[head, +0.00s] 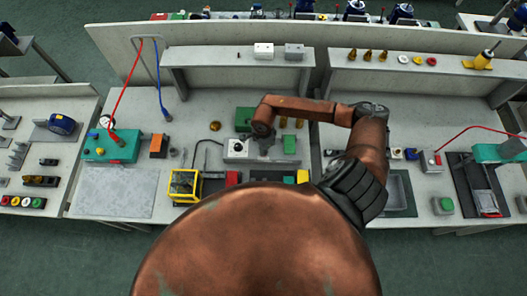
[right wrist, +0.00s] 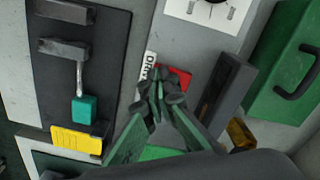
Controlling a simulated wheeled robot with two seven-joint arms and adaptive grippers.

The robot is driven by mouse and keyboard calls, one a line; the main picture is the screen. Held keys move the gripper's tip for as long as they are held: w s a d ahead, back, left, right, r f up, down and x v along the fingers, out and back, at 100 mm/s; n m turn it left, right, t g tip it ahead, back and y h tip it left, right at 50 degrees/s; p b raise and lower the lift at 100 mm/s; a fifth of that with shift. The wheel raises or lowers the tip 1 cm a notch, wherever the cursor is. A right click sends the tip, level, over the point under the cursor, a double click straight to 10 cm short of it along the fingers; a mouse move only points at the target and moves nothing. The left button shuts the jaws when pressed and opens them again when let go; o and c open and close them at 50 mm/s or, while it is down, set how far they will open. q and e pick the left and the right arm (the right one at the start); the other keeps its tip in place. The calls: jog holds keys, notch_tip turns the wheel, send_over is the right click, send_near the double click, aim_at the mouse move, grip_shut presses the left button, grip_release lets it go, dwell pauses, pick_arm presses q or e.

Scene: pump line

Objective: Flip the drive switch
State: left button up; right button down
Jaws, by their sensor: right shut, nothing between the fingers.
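The grey control box (head: 235,151) stands on the bench in the middle of the head view. In the right wrist view a white label (right wrist: 149,66) reading "Drive", partly covered, lies beside a red part (right wrist: 182,75) on the grey surface. My right gripper (right wrist: 163,90) is shut and empty, with its fingertips over the red part and the label's end. They hide most of the switch there, so its position and any contact cannot be told. In the head view my right gripper (head: 264,146) is at the right end of the control box. My left gripper is not in view.
A round dial (right wrist: 212,4) is at the top of the wrist view. A green box (right wrist: 291,62) with a dark handle stands close on the right. A teal-handled lever (right wrist: 85,108) on a dark plate and a yellow tag (right wrist: 77,141) lie left of the fingers.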

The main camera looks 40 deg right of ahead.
jog(key=shift+r+p, duration=1.7)
jog(key=shift+r, duration=1.85)
jog(key=shift+f, duration=0.1)
